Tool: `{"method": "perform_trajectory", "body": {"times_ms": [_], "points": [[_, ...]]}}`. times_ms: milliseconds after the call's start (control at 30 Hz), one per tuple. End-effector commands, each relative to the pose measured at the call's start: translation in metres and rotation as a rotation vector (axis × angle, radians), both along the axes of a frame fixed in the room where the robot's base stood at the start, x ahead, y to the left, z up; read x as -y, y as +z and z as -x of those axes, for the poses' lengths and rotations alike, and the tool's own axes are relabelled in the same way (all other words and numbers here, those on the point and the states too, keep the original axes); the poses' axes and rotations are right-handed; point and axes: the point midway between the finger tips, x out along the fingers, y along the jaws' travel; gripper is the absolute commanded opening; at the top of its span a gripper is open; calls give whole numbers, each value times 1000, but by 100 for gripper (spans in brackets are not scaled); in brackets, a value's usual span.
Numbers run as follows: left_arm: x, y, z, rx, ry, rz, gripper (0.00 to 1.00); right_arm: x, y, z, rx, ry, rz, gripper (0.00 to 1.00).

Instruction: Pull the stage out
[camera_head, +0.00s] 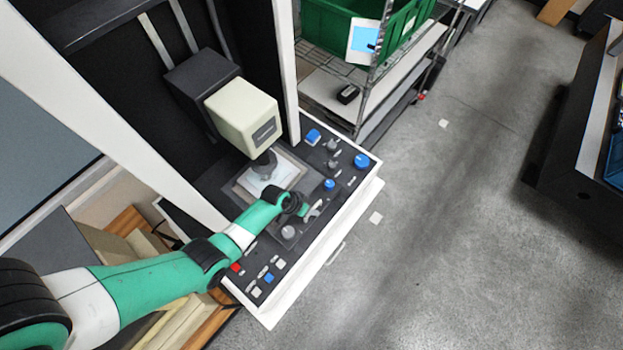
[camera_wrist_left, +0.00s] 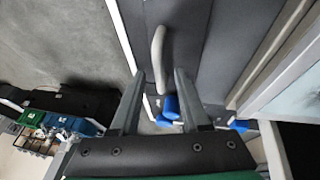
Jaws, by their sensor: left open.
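The stage (camera_head: 270,177) is a pale plate in a grey frame, set in the machine's dark deck beneath the cream probe head (camera_head: 243,113). Part of a pale plate, apparently the stage, shows at the right edge of the wrist view (camera_wrist_left: 303,92). My left gripper (camera_head: 309,209) is low over the deck, just in front of the stage; its fingers are small and partly hidden here. In the wrist view my left gripper (camera_wrist_left: 160,75) is open and empty. A pale curved handle (camera_wrist_left: 158,56) on a dark surface lies just beyond the fingertips, in line with the gap. My right gripper is not in view.
Blue knobs (camera_head: 362,161) and several buttons (camera_head: 268,278) line the deck around the gripper. A machine upright (camera_head: 286,75) stands behind the deck. A shelf with a green bin (camera_head: 335,25) is at the back. Open floor (camera_head: 450,200) lies to the right.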

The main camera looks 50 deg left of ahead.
Motion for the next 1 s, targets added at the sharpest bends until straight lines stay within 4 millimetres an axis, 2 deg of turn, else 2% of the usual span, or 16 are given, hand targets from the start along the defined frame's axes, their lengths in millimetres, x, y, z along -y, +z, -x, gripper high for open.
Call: {"method": "perform_trajectory", "body": {"times_ms": [33, 267, 1000], "points": [[0, 0, 0, 0, 0, 0, 42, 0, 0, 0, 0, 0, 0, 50], [0, 0, 0, 0, -1, 0, 1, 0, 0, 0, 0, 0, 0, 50], [0, 0, 0, 0, -1, 0, 0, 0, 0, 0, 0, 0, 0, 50]]}}
